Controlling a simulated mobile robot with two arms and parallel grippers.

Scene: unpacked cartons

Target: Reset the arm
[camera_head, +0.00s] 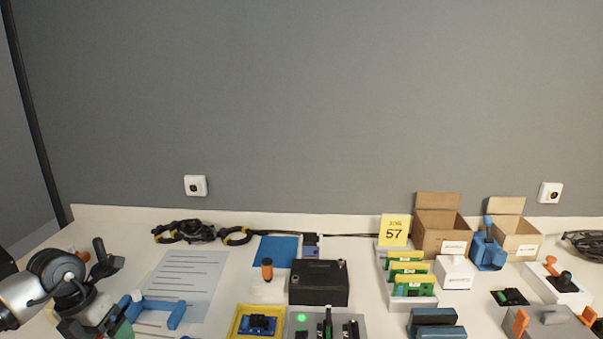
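My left arm (55,278) comes in at the lower left corner, over the table's left end. My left gripper (100,318) is at its end, partly cut off by the bottom edge of the picture. Its fingers are not clear, so I cannot tell whether it is open or shut or holds anything. A blue bar-shaped piece (165,310) lies close to its right, on a lined grey sheet (192,270). My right arm and gripper are not in view.
On the white table stand a black box (319,283), a rack of green boards (410,285), open cartons (440,238), a blue vise-like tool (487,251) and a yellow tray (236,325). Black cables (185,232) lie at the back left. A grey wall closes the back.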

